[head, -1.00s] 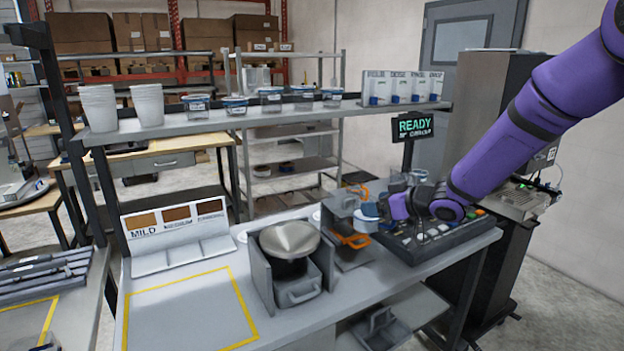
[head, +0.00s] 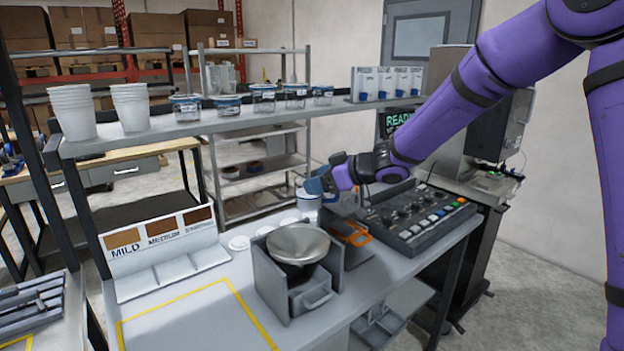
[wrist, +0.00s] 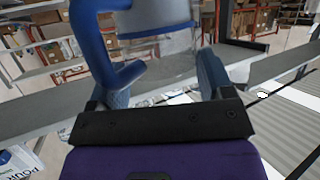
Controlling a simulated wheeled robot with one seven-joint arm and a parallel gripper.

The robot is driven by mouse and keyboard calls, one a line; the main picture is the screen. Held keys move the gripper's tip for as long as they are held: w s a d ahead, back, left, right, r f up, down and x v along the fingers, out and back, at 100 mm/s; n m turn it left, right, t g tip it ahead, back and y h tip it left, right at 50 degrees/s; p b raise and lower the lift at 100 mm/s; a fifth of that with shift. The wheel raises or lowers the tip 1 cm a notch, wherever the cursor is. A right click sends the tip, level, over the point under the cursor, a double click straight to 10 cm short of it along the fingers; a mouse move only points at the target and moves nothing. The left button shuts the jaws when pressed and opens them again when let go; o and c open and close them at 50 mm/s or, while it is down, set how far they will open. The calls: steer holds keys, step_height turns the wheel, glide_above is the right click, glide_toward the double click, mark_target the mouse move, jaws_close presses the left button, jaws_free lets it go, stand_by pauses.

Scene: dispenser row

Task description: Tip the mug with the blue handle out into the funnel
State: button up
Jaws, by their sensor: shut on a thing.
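My gripper (head: 317,186) is shut on the mug with the blue handle (wrist: 160,20). In the wrist view the mug is clear with a blue band, its blue handle (wrist: 92,45) curving down on the left beside a finger; its top is cut off. In the head view the mug is small and partly hidden by the fingers, so its tilt and contents cannot be told. The metal funnel (head: 298,240) sits wide end up in a grey stand (head: 270,285) on the bench. My gripper is above the bench, beyond and slightly right of the funnel, not over it.
An orange-handled holder (head: 355,238) and a button panel (head: 415,215) stand right of the funnel. A raised shelf (head: 240,122) with white cups (head: 72,112) and blue-lidded jars runs behind. A sample board (head: 165,250) stands left. The yellow-outlined area (head: 195,320) is clear.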

mark_target(302, 200)
steer(key=n+t, duration=0.1)
steer(key=s+a+f+n+t+h, duration=0.1)
steer(key=n, duration=0.1)
steer(key=shift+s+f, duration=0.1)
steer(key=shift+s, duration=0.1)
steer(key=f+n+t, duration=0.1)
steer(key=s+f+n+t, duration=0.1)
steer(key=n, duration=0.1)
steer(key=s+a+f+n+t, duration=0.1)
steer(key=n, duration=0.1)
steer(key=shift+s, duration=0.15)
steer(key=s+n+t, duration=0.1)
steer(key=n, duration=0.1)
steer(key=s+a+f+n+t+y, duration=0.1)
steer(key=n, duration=0.2)
steer(key=s+f+n+t, duration=0.1)
steer(key=n, duration=0.2)
steer(key=shift+s+a+f+y, duration=0.1)
steer(key=shift+s+a+y, duration=0.05)
steer(key=shift+a+y, duration=0.2)
stand_by(1.4)
